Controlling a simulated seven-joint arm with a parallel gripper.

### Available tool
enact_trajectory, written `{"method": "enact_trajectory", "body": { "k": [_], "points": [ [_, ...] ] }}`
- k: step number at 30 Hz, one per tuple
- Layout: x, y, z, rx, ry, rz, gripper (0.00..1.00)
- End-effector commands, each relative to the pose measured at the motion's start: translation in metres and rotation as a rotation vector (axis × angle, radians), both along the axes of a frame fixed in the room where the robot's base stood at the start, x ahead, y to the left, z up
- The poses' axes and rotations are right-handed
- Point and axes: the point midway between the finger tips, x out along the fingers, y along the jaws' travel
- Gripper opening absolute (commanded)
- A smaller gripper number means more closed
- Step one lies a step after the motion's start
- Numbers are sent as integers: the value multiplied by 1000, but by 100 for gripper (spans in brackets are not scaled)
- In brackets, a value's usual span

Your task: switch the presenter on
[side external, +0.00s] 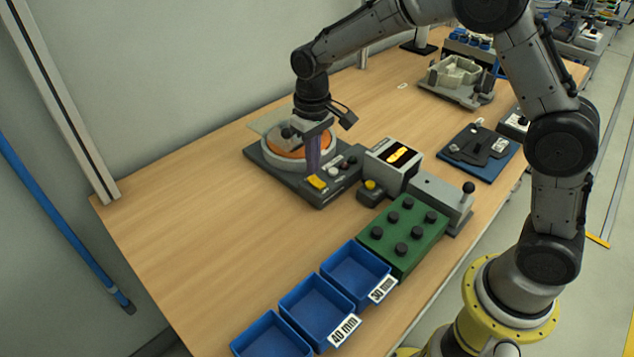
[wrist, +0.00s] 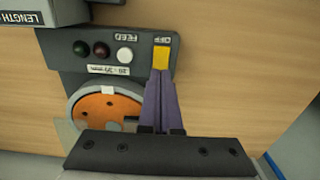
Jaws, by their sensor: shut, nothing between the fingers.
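The presenter (side external: 256,160) is a dark grey unit with a round orange plate (wrist: 90,125) in a pale ring. Its panel carries a yellow switch (side external: 317,182), with OFF lettered beside it; the switch also shows in the wrist view (wrist: 161,58). A white button (wrist: 125,54), a dark red lamp (wrist: 101,48) and a dark green lamp (wrist: 80,48) sit in a row beside it. My gripper (side external: 311,170) points down over the panel, its purple fingers shut and empty. In the wrist view its fingertips (wrist: 160,74) are right at the switch's edge; I cannot tell whether they touch it.
A display box (side external: 394,163) with a lit yellow shape stands right of the presenter. Nearer are a green block (side external: 388,258) with several black knobs and blue bins (side external: 288,303). A fixture on a blue plate (side external: 497,165) lies further right. The table's left side is clear.

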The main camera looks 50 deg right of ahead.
Motion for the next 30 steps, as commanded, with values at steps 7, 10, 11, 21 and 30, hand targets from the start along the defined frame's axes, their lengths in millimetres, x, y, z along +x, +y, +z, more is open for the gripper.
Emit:
{"method": "enact_trajectory", "body": {
  "k": [7,10,11,21,30],
  "points": [
    [0,0,-4,0,1,0,0],
    [0,0,-5,0,1,0,0],
    [0,0,-6,0,1,0,0],
    [0,0,-10,0,1,0,0],
    [0,0,-15,0,1,0,0]
  ]
}}
